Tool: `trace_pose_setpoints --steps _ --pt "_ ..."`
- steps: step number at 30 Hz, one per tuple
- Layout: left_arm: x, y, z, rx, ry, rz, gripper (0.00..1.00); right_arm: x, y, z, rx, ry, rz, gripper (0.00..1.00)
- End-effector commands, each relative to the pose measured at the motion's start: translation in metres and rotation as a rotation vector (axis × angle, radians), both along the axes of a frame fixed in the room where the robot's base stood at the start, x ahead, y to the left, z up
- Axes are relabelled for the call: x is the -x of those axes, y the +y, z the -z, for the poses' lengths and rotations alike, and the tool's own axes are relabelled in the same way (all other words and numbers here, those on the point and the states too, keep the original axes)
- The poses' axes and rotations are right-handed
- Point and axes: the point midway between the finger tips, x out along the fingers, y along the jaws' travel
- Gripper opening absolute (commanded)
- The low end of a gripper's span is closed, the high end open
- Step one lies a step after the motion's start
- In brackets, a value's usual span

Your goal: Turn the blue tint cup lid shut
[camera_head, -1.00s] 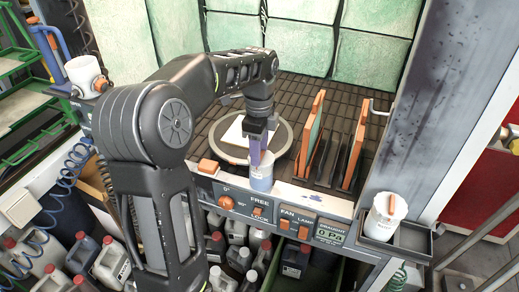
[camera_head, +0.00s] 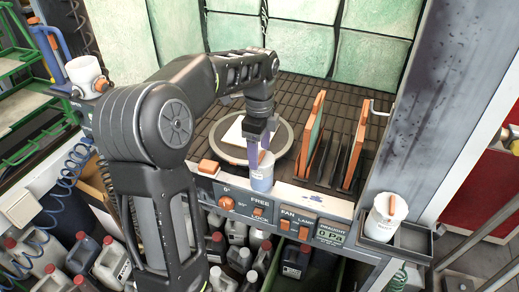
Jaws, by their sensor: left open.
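The blue tint cup (camera_head: 262,178) stands upright at the front edge of the booth, just behind the control panel. It has a pale blue body with a white label. My left gripper (camera_head: 260,151) points down right over the top of the cup. Its jaws are open, with one finger at the left and one at the right of the cup's top. The fingers largely hide the lid, so I cannot tell how far it is turned or whether they touch it. My right gripper is not in view.
A round turntable (camera_head: 283,140) with a white square lies behind the cup. Upright orange-edged panels (camera_head: 312,132) stand in a rack to the right. The control panel (camera_head: 290,208) runs in front. A white cup (camera_head: 384,219) sits in a side tray at the right.

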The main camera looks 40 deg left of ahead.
Motion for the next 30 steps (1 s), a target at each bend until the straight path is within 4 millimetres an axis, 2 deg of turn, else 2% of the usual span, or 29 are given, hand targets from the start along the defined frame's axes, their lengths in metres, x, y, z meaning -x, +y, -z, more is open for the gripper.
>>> trace_pose_setpoints --steps 5,8,15,18,22,30 --pt "0.000 0.000 -0.004 0.000 -0.001 0.000 0.67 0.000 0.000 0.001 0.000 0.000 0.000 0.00" --pt "-0.001 0.000 -0.013 -0.001 -0.003 0.000 0.67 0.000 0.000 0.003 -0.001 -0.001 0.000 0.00" --pt "-0.001 0.000 -0.053 -0.001 -0.004 0.000 0.67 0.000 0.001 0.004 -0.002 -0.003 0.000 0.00" --pt "0.000 0.000 -0.072 0.000 0.000 0.000 0.67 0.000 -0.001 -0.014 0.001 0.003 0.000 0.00" --pt "0.000 0.000 -0.079 0.000 0.000 0.000 0.67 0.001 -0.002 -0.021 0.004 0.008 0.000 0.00" --pt "0.000 0.000 -0.078 0.000 0.000 0.000 0.67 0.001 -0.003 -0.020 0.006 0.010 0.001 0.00"
